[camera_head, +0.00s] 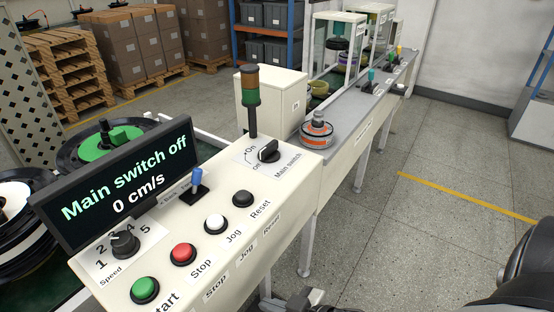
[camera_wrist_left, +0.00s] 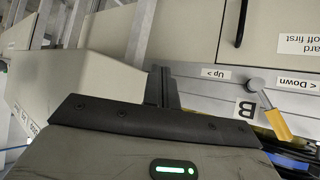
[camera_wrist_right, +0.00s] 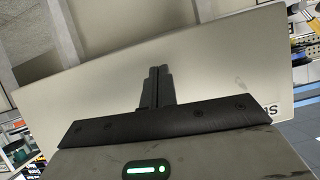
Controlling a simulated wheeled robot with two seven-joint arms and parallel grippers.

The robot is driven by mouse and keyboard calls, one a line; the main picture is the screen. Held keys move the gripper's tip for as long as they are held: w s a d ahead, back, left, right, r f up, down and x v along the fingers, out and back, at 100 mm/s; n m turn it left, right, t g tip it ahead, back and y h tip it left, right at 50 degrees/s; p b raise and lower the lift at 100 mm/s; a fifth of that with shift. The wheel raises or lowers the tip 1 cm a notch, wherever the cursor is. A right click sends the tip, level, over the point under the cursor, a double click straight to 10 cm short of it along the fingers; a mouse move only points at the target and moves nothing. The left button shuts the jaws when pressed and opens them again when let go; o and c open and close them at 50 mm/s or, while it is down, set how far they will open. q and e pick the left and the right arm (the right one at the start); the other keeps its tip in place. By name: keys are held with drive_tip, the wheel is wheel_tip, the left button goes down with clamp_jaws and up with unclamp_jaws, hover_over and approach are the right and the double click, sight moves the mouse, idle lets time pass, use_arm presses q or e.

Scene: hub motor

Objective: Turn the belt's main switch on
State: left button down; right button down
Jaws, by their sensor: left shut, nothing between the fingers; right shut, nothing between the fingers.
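The main switch (camera_head: 268,151) is a black rotary knob at the far end of the cream control panel (camera_head: 225,180), with "On" and "Off" printed beside it. The display (camera_head: 120,180) reads "Main switch off" and "0 cm/s". My right gripper (camera_wrist_right: 158,72) is shut and empty in the right wrist view, in front of a plain cream panel face. My left gripper (camera_wrist_left: 163,72) is shut and empty in the left wrist view, near a grey surface with "Up" and "Down" labels. Neither gripper touches the switch; the left one does not show in the head view.
The panel also bears a speed knob (camera_head: 124,244), a green Start button (camera_head: 144,290), a red Stop button (camera_head: 183,254), Jog and Reset buttons and a blue-tipped lever (camera_head: 196,180). A signal tower (camera_head: 251,95) stands behind the switch. An orange-banded part (camera_head: 317,131) sits beyond it.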

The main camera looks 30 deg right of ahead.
sight(267, 152)
use_arm(q)
drive_tip(key=b, duration=0.2)
drive_tip(key=shift+w+d+f+b, duration=0.25)
drive_tip(key=shift+d+f+b, duration=0.1)
drive_tip(key=shift+f, duration=0.05)
use_arm(e)
drive_tip(key=w+d+r+t, duration=0.1)
drive_tip(key=w+d+r, duration=0.2)
drive_tip(key=d+r, duration=0.2)
drive_tip(key=w+d+r+t+y, duration=0.1)
drive_tip(key=w+d+r, duration=0.3)
drive_tip(key=d, duration=0.6)
drive_tip(key=w+d+r+t, duration=0.3)
drive_tip(key=d+r, duration=0.4)
drive_tip(key=shift+w+d+r+n, duration=0.2)
drive_tip(key=shift+w+r+n, duration=0.05)
drive_tip(key=shift+w+n, duration=0.1)
use_arm(q)
drive_tip(key=shift+f, duration=0.1)
use_arm(e)
drive_tip(key=shift+w, duration=0.1)
